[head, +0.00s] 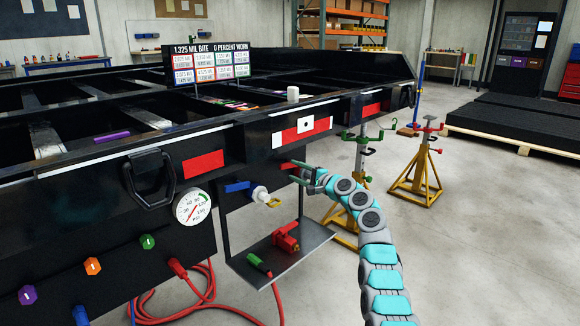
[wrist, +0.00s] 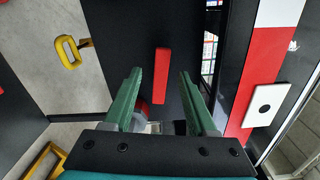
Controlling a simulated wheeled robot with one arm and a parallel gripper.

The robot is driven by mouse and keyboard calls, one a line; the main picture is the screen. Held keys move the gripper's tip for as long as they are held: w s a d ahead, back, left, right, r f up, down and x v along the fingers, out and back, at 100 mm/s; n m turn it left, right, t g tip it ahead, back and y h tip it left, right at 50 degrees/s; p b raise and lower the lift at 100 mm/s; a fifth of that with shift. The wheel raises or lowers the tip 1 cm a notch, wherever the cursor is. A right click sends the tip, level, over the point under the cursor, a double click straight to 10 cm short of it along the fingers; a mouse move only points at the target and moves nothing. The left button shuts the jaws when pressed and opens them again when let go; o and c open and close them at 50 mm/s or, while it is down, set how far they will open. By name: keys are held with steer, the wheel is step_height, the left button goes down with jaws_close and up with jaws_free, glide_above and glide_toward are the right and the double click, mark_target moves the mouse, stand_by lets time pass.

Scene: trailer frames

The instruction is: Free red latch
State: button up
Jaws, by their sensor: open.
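The red latch (wrist: 162,77) shows in the wrist view as a narrow red bar on a dark panel. It lies between and ahead of the fingertips of my gripper (wrist: 160,72), with a gap on both sides. My gripper is open, with two green fingers and nothing held. In the head view my gripper (head: 303,176) is at the trailer's black end frame. A short red piece of the latch (head: 289,166) shows beside it, partly hidden by the fingers.
A blue handle (head: 238,186) and a white knob (head: 260,192) with a yellow ring (head: 273,204) are to the left. Below, a small shelf (head: 307,241) holds a red fitting (head: 286,238) and a green-ended one (head: 258,263). Yellow jack stands (head: 418,180) stand right.

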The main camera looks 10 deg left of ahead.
mark_target(287, 167)
steer(key=shift+r+p+x, duration=0.2)
steer(key=shift+p+x, duration=0.55)
steer(key=shift+x, duration=0.35)
steer(key=shift+w+a+p, duration=0.4)
steer(key=shift+a+p, duration=0.05)
steer(key=shift+p, duration=0.2)
steer(key=shift+f, duration=0.1)
steer(key=shift+c, duration=0.3)
jaws_close()
